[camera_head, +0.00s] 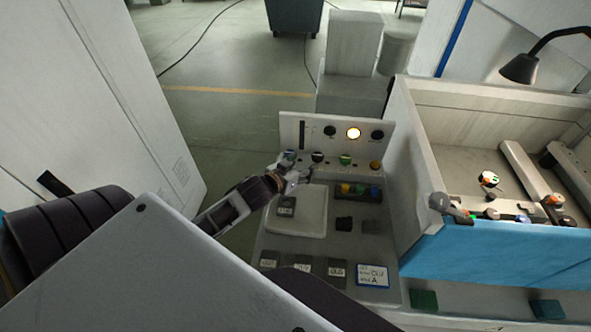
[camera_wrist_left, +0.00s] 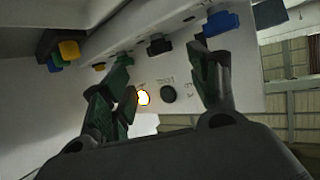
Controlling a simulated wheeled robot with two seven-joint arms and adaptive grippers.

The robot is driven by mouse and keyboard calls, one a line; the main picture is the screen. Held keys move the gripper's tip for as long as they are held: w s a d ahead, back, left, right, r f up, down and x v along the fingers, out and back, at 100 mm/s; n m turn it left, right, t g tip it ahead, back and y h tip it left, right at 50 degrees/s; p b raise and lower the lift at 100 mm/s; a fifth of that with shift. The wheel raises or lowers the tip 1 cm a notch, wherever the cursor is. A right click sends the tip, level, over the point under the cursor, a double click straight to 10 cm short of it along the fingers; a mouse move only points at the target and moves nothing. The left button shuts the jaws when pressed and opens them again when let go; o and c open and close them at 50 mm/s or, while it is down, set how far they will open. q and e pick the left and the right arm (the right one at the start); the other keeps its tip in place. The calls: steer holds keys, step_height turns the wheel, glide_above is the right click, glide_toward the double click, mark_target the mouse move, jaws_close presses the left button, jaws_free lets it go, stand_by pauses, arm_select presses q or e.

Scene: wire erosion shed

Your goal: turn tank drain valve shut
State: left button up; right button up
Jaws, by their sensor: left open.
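A white control panel (camera_head: 300,138) has a row of small handles: blue (camera_head: 289,155), black (camera_head: 317,157), green (camera_head: 345,160) and orange (camera_head: 375,165). I cannot tell which of them, if any, is the tank drain valve. My left gripper (camera_head: 301,172) is open, close in front of the blue and black handles. In the left wrist view its fingers (camera_wrist_left: 160,58) stand apart, with the black handle (camera_wrist_left: 159,46) in line between them. The blue handle (camera_wrist_left: 221,22) is just past the right finger. Contact cannot be told. My right gripper is not in view.
A white tray (camera_head: 297,222) and small labelled blocks lie on the bench below. A pale-walled tank with a blue front (camera_head: 500,257) stands to the right. Open floor (camera_head: 230,125) lies behind.

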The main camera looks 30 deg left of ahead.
arm_select(q)
steer(key=shift+v, duration=1.55)
